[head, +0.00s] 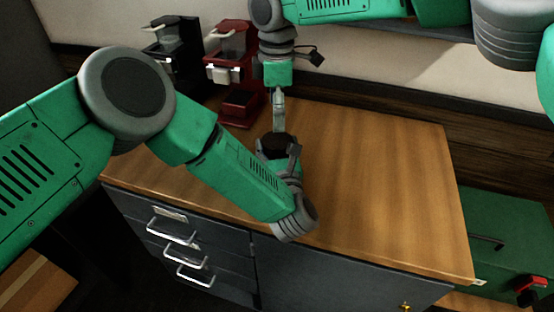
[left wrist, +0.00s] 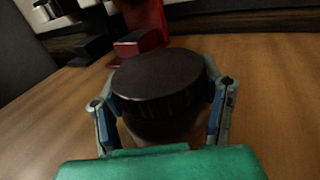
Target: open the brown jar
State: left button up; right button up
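The brown jar, with its wide, ridged dark lid (left wrist: 158,78), stands upright on the wooden counter. In the left wrist view the lid is in place, and a little of the brownish body shows below it. My left gripper (left wrist: 165,112) has one finger on each side of the jar, close against it. In the head view the lid (head: 280,142) shows just past my left gripper, which hides most of the jar. My right gripper (head: 279,126) points down from above, its tips near the lid in the picture. Its fingers overlap, so their opening is unclear. It does not show in the left wrist view.
A red coffee brewer (head: 236,75) and a black brewer (head: 174,55) stand at the back left of the counter (head: 390,180). The counter's right side is clear. Grey drawers (head: 180,245) are below the front edge. A green case (head: 510,240) is at the right.

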aim_at(277, 139)
pick_arm(q)
grip_shut()
pick_arm(e)
jog(key=m, duration=0.3)
jog(key=shift+m, duration=0.3)
jog(key=m, duration=0.4)
jog(key=shift+s+a+f+m, duration=0.1)
jog(key=shift+m, duration=0.2)
jog(key=m, duration=0.4)
jog(key=shift+m, duration=0.3)
jog(key=m, duration=1.3)
jog(key=shift+m, duration=0.4)
jog(key=m, duration=0.9)
pick_arm(q)
jog(key=shift+f, duration=0.1)
pick_arm(e)
jog(key=shift+f, duration=3.9)
jog(key=shift+c, duration=0.5)
